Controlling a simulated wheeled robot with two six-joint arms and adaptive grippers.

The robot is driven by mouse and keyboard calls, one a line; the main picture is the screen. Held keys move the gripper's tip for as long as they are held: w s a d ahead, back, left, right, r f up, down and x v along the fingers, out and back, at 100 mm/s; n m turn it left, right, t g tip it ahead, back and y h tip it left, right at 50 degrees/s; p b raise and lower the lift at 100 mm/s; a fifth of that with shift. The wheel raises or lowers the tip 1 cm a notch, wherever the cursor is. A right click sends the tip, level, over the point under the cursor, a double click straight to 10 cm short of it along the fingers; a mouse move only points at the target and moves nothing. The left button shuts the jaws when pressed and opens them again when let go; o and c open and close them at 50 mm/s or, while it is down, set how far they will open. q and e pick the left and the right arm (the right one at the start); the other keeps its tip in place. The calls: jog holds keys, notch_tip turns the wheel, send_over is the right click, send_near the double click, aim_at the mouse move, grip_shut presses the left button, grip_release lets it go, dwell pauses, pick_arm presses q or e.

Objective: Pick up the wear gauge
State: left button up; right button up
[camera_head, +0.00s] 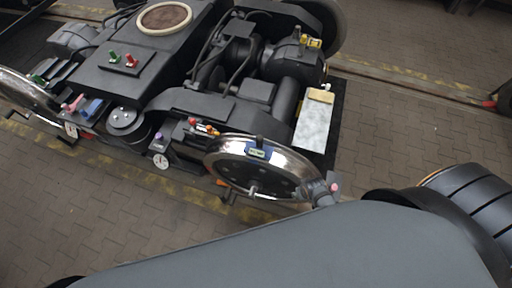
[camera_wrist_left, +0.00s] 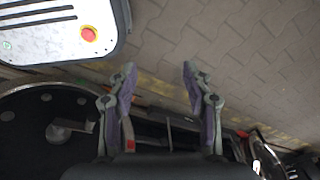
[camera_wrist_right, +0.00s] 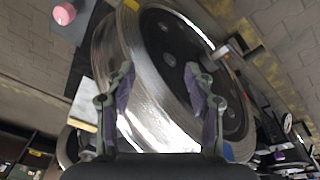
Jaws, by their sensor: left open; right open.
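A small blue device with a pale green display (camera_head: 257,152) sits at the upper rim of the shiny wheel (camera_head: 222,150) in the head view. It looks like the wear gauge, but I cannot be sure. A blue patch (camera_wrist_right: 228,152) shows beside the same wheel in the right wrist view, partly behind a finger. My right gripper (camera_wrist_right: 160,69) is open and empty, with the wheel rim beyond its fingers. My left gripper (camera_wrist_left: 159,67) is open and empty, above the paved floor. Neither gripper's fingers show clearly in the head view.
A pink knob (camera_wrist_right: 64,13) is left of the wheel. Open paved floor (camera_head: 410,120) lies to the right.

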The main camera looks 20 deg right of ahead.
jog(key=w+a+r, duration=0.1)
jog(key=w+r, duration=0.2)
jog(key=r, duration=0.9)
jog(key=w+a+r, duration=0.1)
jog(key=w+r, duration=0.2)
jog(key=r, duration=0.8)
jog(key=n+g+y, duration=0.1)
jog(key=n+g, duration=0.1)
jog(key=n, duration=0.6)
send_near(260, 137)
jog(key=shift+w+d, duration=0.1)
jog(key=shift+w, duration=0.25)
notch_tip(260, 137, down, 11)
jog(key=shift+s+r+p, duration=0.2)
jog(key=shift+p, duration=0.45)
grip_shut()
